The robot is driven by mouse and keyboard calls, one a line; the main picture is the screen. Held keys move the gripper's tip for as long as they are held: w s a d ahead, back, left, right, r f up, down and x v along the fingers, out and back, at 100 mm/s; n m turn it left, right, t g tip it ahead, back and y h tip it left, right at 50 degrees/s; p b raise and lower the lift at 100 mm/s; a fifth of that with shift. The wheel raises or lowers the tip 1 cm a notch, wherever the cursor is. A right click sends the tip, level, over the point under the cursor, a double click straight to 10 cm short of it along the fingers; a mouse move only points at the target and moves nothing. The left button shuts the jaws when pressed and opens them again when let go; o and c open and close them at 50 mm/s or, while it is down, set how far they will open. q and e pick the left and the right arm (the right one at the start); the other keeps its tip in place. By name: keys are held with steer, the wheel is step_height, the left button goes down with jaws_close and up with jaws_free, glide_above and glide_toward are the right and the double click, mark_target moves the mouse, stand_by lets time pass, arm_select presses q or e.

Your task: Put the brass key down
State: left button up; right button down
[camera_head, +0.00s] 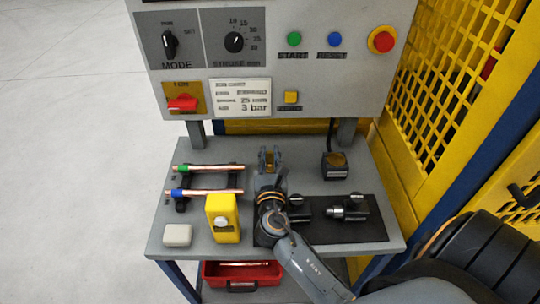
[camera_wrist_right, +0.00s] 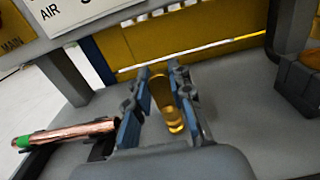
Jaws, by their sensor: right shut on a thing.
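My right gripper (camera_head: 269,160) is over the back middle of the grey bench top. In the right wrist view its blue-padded fingers (camera_wrist_right: 160,106) are shut on the brass key (camera_wrist_right: 164,98). The key shows as a shiny gold, rounded piece between the fingers, tilted in the picture. In the head view the key is mostly hidden by the fingers, with only a brassy patch between them. I cannot tell if the key touches the bench. My left gripper is not in view.
Two copper tubes, with green (camera_head: 205,167) and blue (camera_head: 205,193) bands, lie on a black rack at left. A yellow device (camera_head: 222,232) and a white block (camera_head: 177,235) stand in front. A dark box with a brassy top (camera_head: 335,171) stands right. A control panel (camera_head: 350,80) rises behind.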

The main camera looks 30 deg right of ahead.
steer(key=shift+f, duration=0.1)
steer(key=c, duration=1.2)
jaws_free()
steer(key=shift+r, duration=0.2)
steer(key=b+v, duration=0.1)
steer(key=v, duration=0.5)
steer(key=shift+s+f+b, duration=0.15)
steer(key=shift+s+b, duration=0.05)
steer(key=shift+b, duration=0.2)
steer(key=shift+s+a, duration=0.35)
steer(key=shift+s, duration=0.1)
